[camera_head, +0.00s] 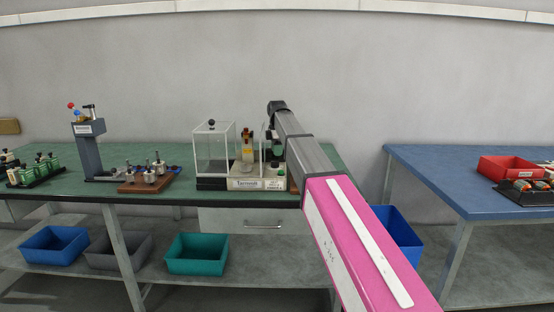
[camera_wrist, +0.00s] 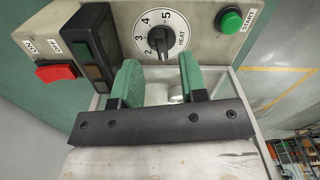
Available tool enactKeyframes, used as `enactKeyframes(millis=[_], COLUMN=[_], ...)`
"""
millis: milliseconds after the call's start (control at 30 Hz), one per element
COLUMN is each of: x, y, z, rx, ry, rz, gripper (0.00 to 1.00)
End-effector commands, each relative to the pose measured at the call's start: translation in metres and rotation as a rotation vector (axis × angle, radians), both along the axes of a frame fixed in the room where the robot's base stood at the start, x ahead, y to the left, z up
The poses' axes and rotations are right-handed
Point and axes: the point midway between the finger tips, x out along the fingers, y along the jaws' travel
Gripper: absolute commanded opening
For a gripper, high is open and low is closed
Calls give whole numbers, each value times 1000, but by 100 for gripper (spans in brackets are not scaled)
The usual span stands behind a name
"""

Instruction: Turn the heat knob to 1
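The heat knob (camera_wrist: 160,40) is a black bar-shaped knob on a round white dial in the wrist view. The dial carries numbers and the word HEAT; 2, 3, 4 and 5 are readable, but the number its pointer is at I cannot tell. My gripper (camera_wrist: 160,72) has two green fingers, set apart with nothing held between them. The fingertips lie just below the dial in the picture, one on each side of the knob's line; contact with the knob is not visible. In the head view my arm partly covers the machine (camera_head: 245,184), and the knob cannot be made out.
Beside the dial are a red switch (camera_wrist: 57,72) marked ON and OFF, a dark block (camera_wrist: 95,45) and a green START button (camera_wrist: 231,20). A clear case (camera_head: 213,150) stands left of the machine on the green bench (camera_head: 90,190).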

Motion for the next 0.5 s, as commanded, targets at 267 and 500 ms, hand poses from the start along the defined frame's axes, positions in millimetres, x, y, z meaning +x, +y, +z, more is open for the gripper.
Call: enactKeyframes(millis=[267,500], x=[1,0], y=[0,0], z=[46,58], rx=[0,0], ry=[0,0], rz=[1,1], gripper=[39,39])
